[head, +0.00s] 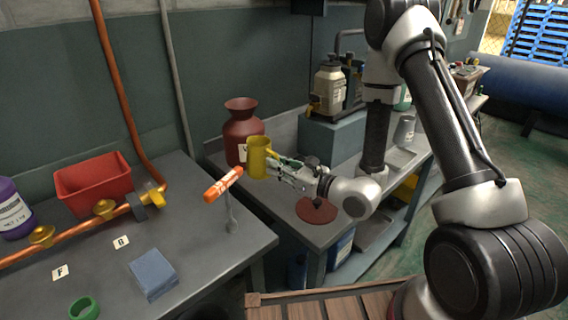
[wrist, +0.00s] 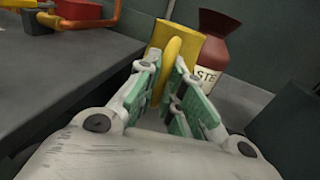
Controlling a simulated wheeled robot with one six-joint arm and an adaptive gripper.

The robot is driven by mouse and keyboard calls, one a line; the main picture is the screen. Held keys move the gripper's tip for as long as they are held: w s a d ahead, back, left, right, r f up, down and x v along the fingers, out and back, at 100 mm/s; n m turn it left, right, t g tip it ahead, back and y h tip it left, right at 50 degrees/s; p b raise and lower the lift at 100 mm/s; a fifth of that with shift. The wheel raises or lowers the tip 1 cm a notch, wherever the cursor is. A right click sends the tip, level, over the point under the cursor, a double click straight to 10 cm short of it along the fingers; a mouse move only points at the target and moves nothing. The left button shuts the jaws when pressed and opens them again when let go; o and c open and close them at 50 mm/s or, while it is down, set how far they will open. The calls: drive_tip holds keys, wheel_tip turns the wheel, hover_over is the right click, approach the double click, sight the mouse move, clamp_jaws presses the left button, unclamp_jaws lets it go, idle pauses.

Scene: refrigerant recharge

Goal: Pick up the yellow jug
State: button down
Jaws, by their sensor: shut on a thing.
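The yellow jug (head: 258,160) is upright in the head view, in front of the dark red vase-like container. My gripper (head: 274,166) reaches it from the right. In the wrist view the jug (wrist: 190,42) is straight ahead, with its handle facing me. My gripper (wrist: 173,82) is shut on the jug's handle, with the green-padded fingers on either side of it. The jug's lower part is partly hidden by the fingers in the wrist view. I cannot tell for sure whether its base touches a surface.
The red container (head: 243,128) with a white label stands close behind the jug. An orange-handled tool (head: 223,185) is just left of it. A grey bench (head: 200,228) holds a red bin (head: 94,184), blue pads (head: 153,272) and a green ring (head: 84,308). A dark red disc (head: 318,210) lies at right.

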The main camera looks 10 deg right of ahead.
drive_tip(key=shift+s+a, duration=0.25)
drive_tip(key=shift+a, duration=0.15)
drive_tip(key=shift+a, duration=0.1)
